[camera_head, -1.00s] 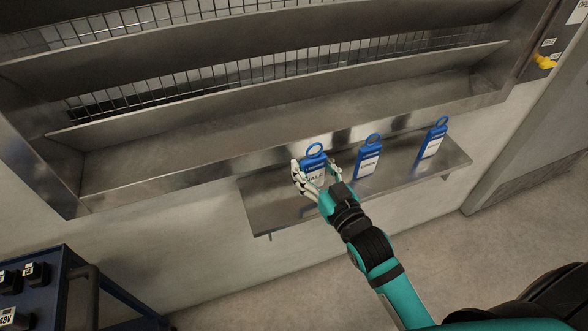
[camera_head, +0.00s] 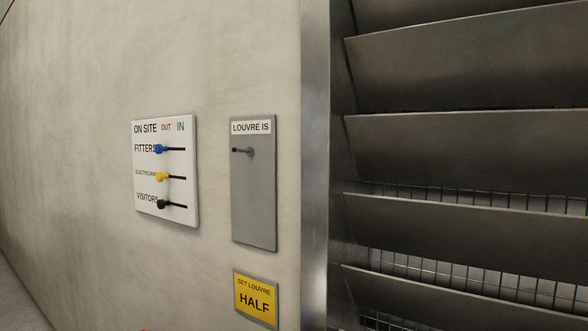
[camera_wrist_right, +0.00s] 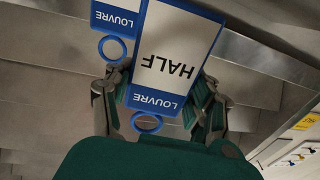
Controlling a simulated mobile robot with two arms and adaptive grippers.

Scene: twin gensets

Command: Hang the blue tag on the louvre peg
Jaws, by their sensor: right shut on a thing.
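In the right wrist view my right gripper (camera_wrist_right: 162,100) is shut on a blue tag (camera_wrist_right: 172,62) with a white face reading HALF, upside down in the picture. Its blue ring (camera_wrist_right: 147,123) points towards my palm. A second blue tag (camera_wrist_right: 115,18) shows beside it, partly cut off by the frame. In the head view the louvre peg (camera_head: 243,151) is a dark pin sticking out of a grey plate (camera_head: 254,200) labelled LOUVRE IS. The peg is bare. Neither gripper shows in the head view, and my left gripper is in no current view.
A yellow sign (camera_head: 256,300) below the plate reads SET LOUVRE HALF. The metal louvre frame (camera_head: 315,180) stands to the right. The wall left of the board is clear.

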